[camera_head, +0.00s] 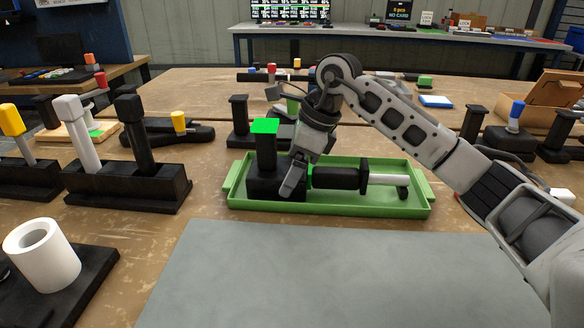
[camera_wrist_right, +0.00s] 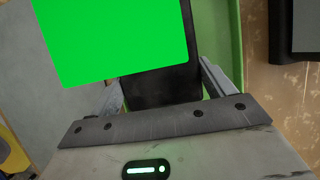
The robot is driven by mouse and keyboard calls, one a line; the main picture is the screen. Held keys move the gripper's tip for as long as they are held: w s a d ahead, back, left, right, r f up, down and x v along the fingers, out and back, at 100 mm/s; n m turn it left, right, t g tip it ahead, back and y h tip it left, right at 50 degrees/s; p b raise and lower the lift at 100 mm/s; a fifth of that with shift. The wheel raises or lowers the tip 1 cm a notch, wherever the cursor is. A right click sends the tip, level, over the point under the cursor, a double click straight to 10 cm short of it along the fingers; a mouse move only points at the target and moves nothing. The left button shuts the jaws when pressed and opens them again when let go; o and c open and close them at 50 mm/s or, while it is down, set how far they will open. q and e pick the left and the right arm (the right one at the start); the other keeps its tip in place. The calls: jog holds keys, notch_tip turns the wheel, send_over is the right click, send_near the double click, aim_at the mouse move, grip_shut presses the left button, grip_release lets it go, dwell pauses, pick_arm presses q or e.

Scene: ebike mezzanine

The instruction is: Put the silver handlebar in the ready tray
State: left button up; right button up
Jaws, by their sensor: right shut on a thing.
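A silver-grey handlebar-like post (camera_head: 83,135) with a blocky top stands upright in a black rack (camera_head: 125,188) at the left, beside a similar black post (camera_head: 137,135). The green ready tray (camera_head: 375,212) lies in the middle of the table. In it, a black piece with a silver rod (camera_head: 382,179) lies on its side, next to a black block with an upright, green-topped post (camera_head: 265,145). My right gripper (camera_head: 290,182) is down at this block. In the right wrist view, its fingers (camera_wrist_right: 163,88) are shut around the black part under the green top (camera_wrist_right: 112,38). My left gripper is out of view.
A grey mat (camera_head: 330,275) covers the front of the table and is clear. A white roll (camera_head: 42,254) on a black base is at the front left. Black stands and an open cardboard box (camera_head: 556,95) are at the right.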

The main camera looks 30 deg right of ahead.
aim_at(317, 170)
jog(key=o, duration=1.5)
jog(key=shift+f, duration=0.1)
jog(key=shift+r, duration=0.25)
jog(key=v, duration=1.2)
jog(key=shift+p, duration=0.4)
jog(key=shift+a, duration=0.1)
